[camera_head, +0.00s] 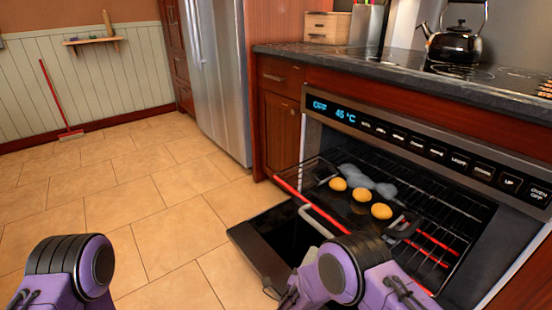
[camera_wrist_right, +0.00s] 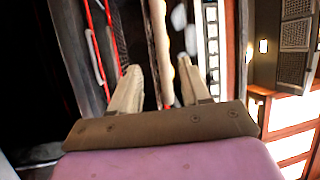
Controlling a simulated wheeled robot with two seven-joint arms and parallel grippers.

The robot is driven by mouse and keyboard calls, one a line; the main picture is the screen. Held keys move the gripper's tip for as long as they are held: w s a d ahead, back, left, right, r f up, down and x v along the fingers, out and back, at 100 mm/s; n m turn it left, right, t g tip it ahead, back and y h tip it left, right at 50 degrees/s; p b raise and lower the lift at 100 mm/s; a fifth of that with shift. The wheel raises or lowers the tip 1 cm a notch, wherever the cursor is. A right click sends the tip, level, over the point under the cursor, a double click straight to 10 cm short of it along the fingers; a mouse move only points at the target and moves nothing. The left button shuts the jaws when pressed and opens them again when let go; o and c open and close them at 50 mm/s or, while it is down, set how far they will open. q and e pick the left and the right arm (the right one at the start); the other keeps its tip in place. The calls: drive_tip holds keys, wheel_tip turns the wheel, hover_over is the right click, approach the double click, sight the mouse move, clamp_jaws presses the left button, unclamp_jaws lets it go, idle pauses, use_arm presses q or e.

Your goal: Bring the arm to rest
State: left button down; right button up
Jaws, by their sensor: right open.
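My right arm comes in at the bottom of the head view, in front of the open oven. Its purple and black joint covers part of the oven's lower front. My right gripper (camera_wrist_right: 157,78) shows in the right wrist view with two pale fingers apart. I see nothing clearly held between them. Red-edged rack bars and pale shapes lie beyond the fingers, but contact cannot be told. My left arm shows only as a purple and black joint at the bottom left of the head view. My left gripper is out of view.
The oven door (camera_head: 262,238) is open. A dark tray (camera_head: 345,207) with three yellow round items (camera_head: 361,194) and pale lumps (camera_head: 385,189) sits on the racks. The control panel (camera_head: 398,139) reads OFF. A kettle (camera_head: 455,44) stands on the hob. The tiled floor at left is clear.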

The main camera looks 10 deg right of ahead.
drive_tip(key=s+d+f+n+g+y, duration=0.2)
drive_tip(key=s+f+n+g+y, duration=0.15)
drive_tip(key=s+f+n, duration=0.3)
drive_tip(key=s+d+f+n+g+y, duration=0.2)
drive_tip(key=s+f+n+y, duration=0.3)
drive_tip(key=f+n, duration=0.25)
drive_tip(key=s+d+n+g, duration=0.2)
drive_tip(key=s+d+g, duration=0.25)
drive_tip(key=s, duration=0.65)
drive_tip(key=s+d+n+g, duration=0.1)
drive_tip(key=s+d+g, duration=0.3)
drive_tip(key=s, duration=0.7)
wheel_tip(320, 180, up, 24)
drive_tip(key=d+p, duration=0.1)
drive_tip(key=p, duration=2.3)
drive_tip(key=shift+d+r+t+p, duration=0.2)
drive_tip(key=shift+d+t+p, duration=0.15)
drive_tip(key=shift+d+t, duration=0.05)
drive_tip(key=shift+h, duration=0.25)
